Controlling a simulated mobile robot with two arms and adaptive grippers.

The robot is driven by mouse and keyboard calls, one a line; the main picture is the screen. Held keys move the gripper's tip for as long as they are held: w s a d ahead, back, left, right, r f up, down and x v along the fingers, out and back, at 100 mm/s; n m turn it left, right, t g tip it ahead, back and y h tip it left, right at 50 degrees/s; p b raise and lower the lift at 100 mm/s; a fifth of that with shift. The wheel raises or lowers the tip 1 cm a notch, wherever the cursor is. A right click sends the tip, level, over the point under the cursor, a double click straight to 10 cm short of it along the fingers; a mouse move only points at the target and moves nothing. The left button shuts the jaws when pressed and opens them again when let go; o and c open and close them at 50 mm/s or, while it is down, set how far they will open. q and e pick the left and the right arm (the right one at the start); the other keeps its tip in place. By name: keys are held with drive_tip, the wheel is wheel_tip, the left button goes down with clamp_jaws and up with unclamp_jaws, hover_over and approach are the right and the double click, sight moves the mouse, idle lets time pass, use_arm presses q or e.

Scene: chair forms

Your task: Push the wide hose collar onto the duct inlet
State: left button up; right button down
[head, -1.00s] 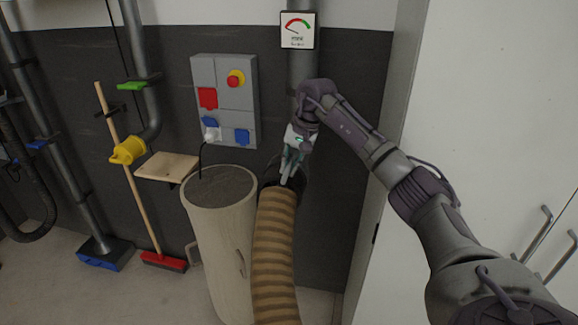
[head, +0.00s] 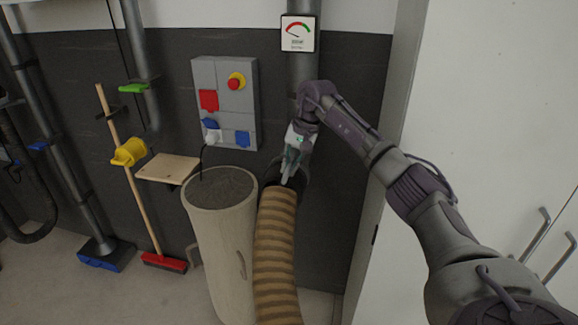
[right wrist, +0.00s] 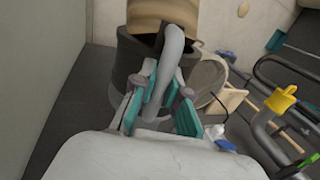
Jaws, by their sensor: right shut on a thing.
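The brown ribbed hose (head: 275,250) rises from the floor beside the drum. Its upper end meets a dark collar (head: 270,173) below the grey vertical duct (head: 304,75). The collar also shows as a dark cylinder in the right wrist view (right wrist: 130,65), with the tan hose (right wrist: 163,10) at its top. My right gripper (head: 289,175) is at the collar, and its teal fingertips (right wrist: 162,100) are shut on a grey curved handle (right wrist: 173,50) there. The duct inlet is mostly hidden behind the gripper and collar; I cannot tell how far they overlap. My left gripper is out of view.
A tall pale drum (head: 222,235) stands close left of the hose. A wooden shelf (head: 168,168), a switch panel (head: 224,100) and a broom (head: 164,262) are further left. A gauge (head: 298,33) sits on the duct. A white cabinet (head: 490,110) bounds the right side.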

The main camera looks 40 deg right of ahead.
drive_tip(key=shift+w+d+r+p, duration=0.1)
drive_tip(key=shift+w+d+p, duration=0.5)
drive_tip(key=shift+d, duration=0.25)
idle(1.1)
drive_tip(key=c, duration=1.1)
unclamp_jaws()
drive_tip(key=shift+w+f, duration=0.1)
drive_tip(key=shift+f, duration=0.1)
